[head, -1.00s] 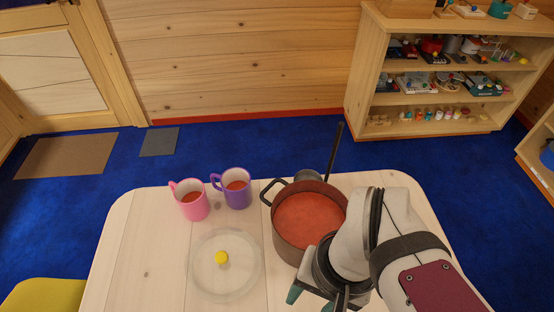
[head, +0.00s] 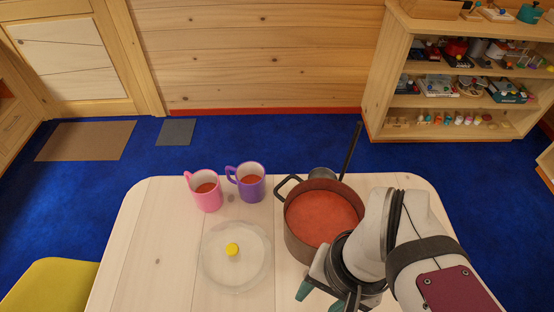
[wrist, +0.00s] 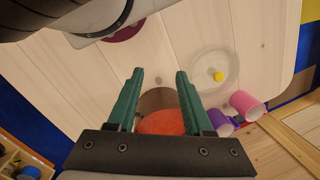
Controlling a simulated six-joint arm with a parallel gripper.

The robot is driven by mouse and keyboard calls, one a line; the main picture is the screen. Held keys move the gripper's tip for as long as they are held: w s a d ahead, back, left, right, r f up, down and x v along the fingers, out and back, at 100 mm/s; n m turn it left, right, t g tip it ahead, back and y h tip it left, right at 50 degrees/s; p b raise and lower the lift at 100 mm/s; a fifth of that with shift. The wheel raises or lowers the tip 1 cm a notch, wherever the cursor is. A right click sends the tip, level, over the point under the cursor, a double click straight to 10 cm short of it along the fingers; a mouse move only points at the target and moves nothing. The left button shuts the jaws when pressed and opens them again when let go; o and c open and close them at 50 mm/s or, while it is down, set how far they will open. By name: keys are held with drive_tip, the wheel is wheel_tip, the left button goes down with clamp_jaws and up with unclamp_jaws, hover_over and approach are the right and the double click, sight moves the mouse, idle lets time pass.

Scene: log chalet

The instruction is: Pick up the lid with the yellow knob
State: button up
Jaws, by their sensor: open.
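The clear round lid (head: 212,268) lies flat on the pale wooden table, with its yellow knob (head: 232,249) on top. In the wrist view the lid (wrist: 205,82) and its yellow knob (wrist: 218,76) lie to the right of the fingers. My gripper (head: 322,297) is at the near side of the pot, to the right of the lid in the head view. In the wrist view my gripper (wrist: 159,75) shows two green fingers spread apart with nothing held between them.
A brown pot (head: 300,247) of red soup stands right of the lid, with a dark handle (head: 352,148) of a utensil behind it. A pink mug (head: 208,196) and a purple mug (head: 251,189) stand behind the lid. The table (head: 150,235) left of the lid is clear.

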drive_tip(key=w+a+n, duration=0.2)
drive_tip(key=w+n, duration=0.3)
drive_tip(key=w, duration=0.1)
drive_tip(key=n+h, duration=0.2)
drive_tip(key=n, duration=0.9)
hover_over(231, 248)
wheel_tip(231, 248, down, 4)
wheel_tip(231, 248, down, 16)
drive_tip(key=shift+f, duration=0.1)
clamp_jaws()
